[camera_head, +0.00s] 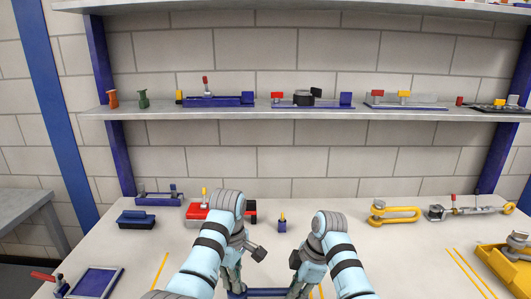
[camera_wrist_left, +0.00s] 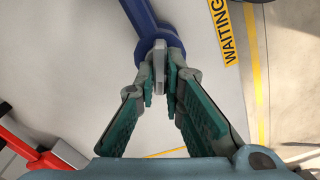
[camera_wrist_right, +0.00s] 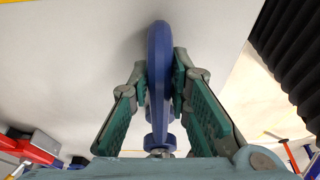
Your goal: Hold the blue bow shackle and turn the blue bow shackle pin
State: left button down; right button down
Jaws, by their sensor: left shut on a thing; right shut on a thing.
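The blue bow shackle (camera_head: 265,293) lies across the bottom edge of the head view, between my two grippers. My left gripper (camera_wrist_left: 160,82) is shut on the grey blue bow shackle pin (camera_wrist_left: 159,66), gripping its flat head. The pin head sits against a blue ear of the shackle (camera_wrist_left: 142,18) in the left wrist view. My right gripper (camera_wrist_right: 159,88) is shut on the blue body of the shackle (camera_wrist_right: 159,50), one finger on each side. Both fingertips are hard to see in the head view.
A red and black fixture (camera_head: 196,214) stands behind my left arm. Yellow shackle (camera_head: 395,213) and yellow hardware (camera_head: 508,264) lie at right. A blue tray (camera_head: 95,282) is front left. A shelf (camera_head: 310,112) crosses above.

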pick_arm(q)
jog(key=n, duration=0.3)
jog(key=shift+s, duration=0.1)
jog(key=c, duration=1.6)
grip_release()
